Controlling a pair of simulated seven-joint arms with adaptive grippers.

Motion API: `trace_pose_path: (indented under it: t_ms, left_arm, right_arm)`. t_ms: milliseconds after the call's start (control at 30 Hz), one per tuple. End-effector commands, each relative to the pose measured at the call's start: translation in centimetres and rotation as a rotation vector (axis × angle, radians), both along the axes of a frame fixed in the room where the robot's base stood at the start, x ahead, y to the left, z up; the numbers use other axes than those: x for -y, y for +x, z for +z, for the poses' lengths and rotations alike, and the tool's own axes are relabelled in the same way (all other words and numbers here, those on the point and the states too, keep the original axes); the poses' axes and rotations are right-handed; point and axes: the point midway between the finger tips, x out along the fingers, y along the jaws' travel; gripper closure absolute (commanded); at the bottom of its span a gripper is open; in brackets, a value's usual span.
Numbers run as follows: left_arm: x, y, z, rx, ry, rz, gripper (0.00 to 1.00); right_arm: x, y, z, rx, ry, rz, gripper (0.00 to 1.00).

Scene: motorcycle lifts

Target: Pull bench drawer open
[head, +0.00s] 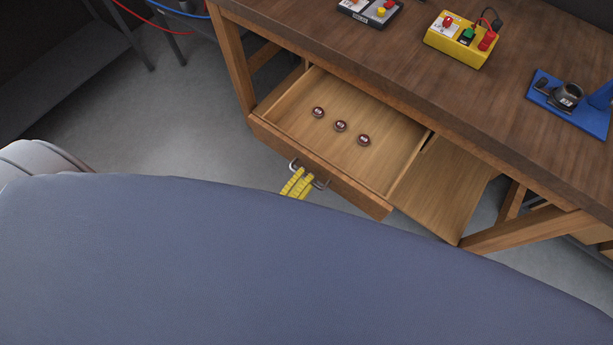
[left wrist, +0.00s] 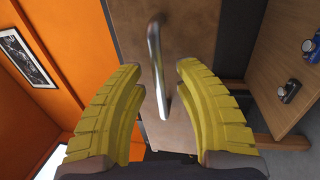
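The bench drawer (head: 372,164) stands pulled out from under the wooden bench, with its inside showing. Its metal handle (head: 322,185) is on the drawer front and also shows in the left wrist view (left wrist: 155,50). My left gripper (head: 300,180) has yellow fingers and is at the handle. In the left wrist view its fingers (left wrist: 160,66) are apart, one on each side of the handle bar, with a gap showing. Contact with the bar cannot be made out. The rest of the left arm is hidden in the head view. My right gripper is not in view.
Three small dark round items (head: 340,126) lie in the drawer. On the bench top (head: 370,60) are a yellow control box (head: 462,42), a dark box with buttons (head: 368,10) and a blue plate with a device (head: 570,100). Grey floor (head: 180,130) is clear left of the drawer.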

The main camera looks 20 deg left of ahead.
Motion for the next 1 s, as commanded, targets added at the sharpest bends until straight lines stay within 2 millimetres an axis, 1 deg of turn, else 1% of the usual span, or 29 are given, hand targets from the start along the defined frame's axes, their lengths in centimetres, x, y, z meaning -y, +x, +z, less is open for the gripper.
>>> trace_pose_path:
  t_ms: [233, 367, 467, 800, 1000]
  left_arm:
    - [0.0, -0.1, 0.0, 0.000, 0.000, 0.000, 0.68]
    - [-0.2, -0.8, -0.2, -0.002, 0.002, -0.001, 0.68]
    - [-0.7, -2.0, -0.5, -0.002, 0.003, -0.002, 0.68]
    - [-2.5, -7.5, -1.6, -0.004, 0.002, -0.002, 0.68]
    - [-3.3, -9.8, -2.0, -0.002, 0.002, -0.001, 0.68]
  right_arm:
    - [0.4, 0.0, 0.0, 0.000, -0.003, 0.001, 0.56]
    - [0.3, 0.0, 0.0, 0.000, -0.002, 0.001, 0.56]
    - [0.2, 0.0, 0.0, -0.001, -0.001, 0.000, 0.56]
    - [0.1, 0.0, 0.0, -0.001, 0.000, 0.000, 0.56]
    - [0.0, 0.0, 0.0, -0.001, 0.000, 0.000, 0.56]
